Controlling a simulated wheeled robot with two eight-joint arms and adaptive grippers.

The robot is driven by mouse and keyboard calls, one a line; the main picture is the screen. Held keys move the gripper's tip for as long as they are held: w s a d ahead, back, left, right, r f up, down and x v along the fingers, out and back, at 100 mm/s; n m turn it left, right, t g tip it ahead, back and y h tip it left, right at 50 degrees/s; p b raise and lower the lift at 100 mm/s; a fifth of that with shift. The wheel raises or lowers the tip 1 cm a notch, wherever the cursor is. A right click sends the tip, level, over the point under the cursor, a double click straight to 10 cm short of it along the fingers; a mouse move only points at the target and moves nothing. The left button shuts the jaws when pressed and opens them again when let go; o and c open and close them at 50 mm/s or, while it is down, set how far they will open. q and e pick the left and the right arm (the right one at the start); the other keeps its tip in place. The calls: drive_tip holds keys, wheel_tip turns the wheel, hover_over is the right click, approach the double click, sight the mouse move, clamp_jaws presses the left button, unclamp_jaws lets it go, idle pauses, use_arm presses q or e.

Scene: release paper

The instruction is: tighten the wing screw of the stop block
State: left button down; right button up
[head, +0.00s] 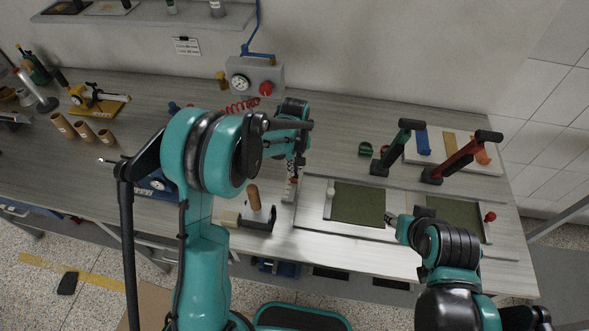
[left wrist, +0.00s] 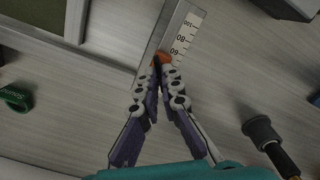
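The orange wing screw (left wrist: 163,57) shows at the fingertips of my left gripper (left wrist: 162,68) in the left wrist view. The two fingers converge to a narrow gap there and appear closed on it. The stop block under it is mostly hidden by the fingers. It sits at a metal rail with a white numbered scale (left wrist: 185,36). In the head view my left gripper (head: 291,183) points down at the scale, left of the green-panelled board, and the screw is hidden. My right gripper (head: 391,219) is over the board's front edge, small and partly hidden by its arm.
The white board (head: 312,215) with green panels lies right of the scale. A grey box with a gauge (head: 253,78) is at the back. A wooden-handled item (head: 253,197) is near the front.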

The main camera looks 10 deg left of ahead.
use_arm(q)
drive_tip(key=m+b, duration=0.1)
drive_tip(key=m, duration=0.4)
drive_tip(key=shift+m, duration=0.3)
drive_tip(key=m+b, duration=0.1)
drive_tip(key=m, duration=0.9)
drive_tip(key=shift+m+b, duration=0.3)
drive_tip(key=shift+m, duration=2.3)
drive_tip(key=c, duration=1.7)
unclamp_jaws()
